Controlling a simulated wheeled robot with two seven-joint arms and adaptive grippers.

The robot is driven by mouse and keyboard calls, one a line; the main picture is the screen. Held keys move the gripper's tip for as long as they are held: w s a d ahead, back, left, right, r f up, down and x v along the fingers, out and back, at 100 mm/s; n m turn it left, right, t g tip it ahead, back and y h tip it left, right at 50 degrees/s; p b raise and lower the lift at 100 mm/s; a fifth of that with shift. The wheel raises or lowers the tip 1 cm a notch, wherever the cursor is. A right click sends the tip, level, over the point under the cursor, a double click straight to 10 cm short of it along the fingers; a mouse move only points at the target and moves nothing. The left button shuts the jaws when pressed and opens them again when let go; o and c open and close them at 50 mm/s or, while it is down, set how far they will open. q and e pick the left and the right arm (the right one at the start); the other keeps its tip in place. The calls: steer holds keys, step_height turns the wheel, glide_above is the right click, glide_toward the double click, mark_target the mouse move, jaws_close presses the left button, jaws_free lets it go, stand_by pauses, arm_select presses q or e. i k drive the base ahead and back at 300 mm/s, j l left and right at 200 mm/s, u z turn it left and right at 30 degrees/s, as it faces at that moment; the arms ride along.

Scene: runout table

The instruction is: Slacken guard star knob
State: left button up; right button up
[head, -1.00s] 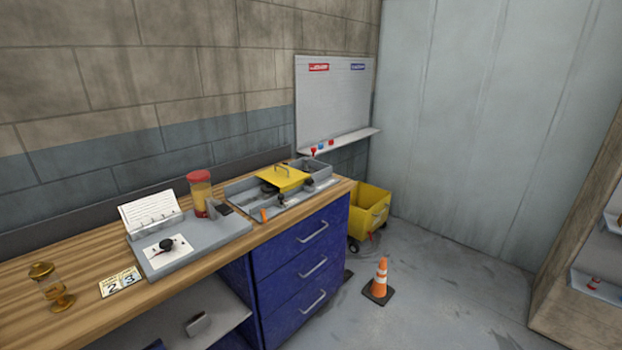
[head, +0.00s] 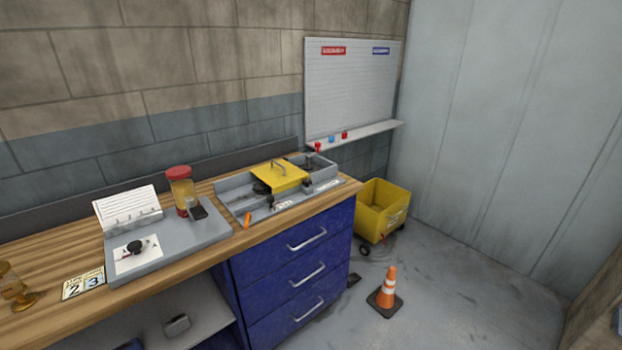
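The yellow guard (head: 280,176) with a grey handle on top sits across a grey tray-like unit (head: 232,187) on the workbench. A small black knob (head: 306,186) stands at the guard's front right corner. Other dark parts show beside the guard; they are too small to tell whether any is star-shaped. Another black knob (head: 135,247) sits on a white card on a grey panel (head: 180,252) to the left. Neither of my grippers is in view.
A wooden bench top (head: 45,245) carries a red-lidded jar (head: 180,190), an orange stick-like item (head: 247,221) and number cards (head: 83,284). Blue drawers (head: 290,270) stand below. A yellow cart (head: 382,210) and an orange cone (head: 386,287) stand on the floor, right. Floor right of the cone is clear.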

mark_target(306, 181)
steer(key=i+l+u, duration=0.1)
steer(key=l, duration=0.25)
steer(key=i+l+u, duration=0.1)
steer(key=i+l, duration=0.15)
steer(key=i+l+u, duration=0.1)
steer(key=l, duration=0.35)
steer(key=i+l, duration=0.15)
steer(key=l, duration=0.25)
steer(key=i+l+u, duration=0.15)
steer(key=l, duration=0.25)
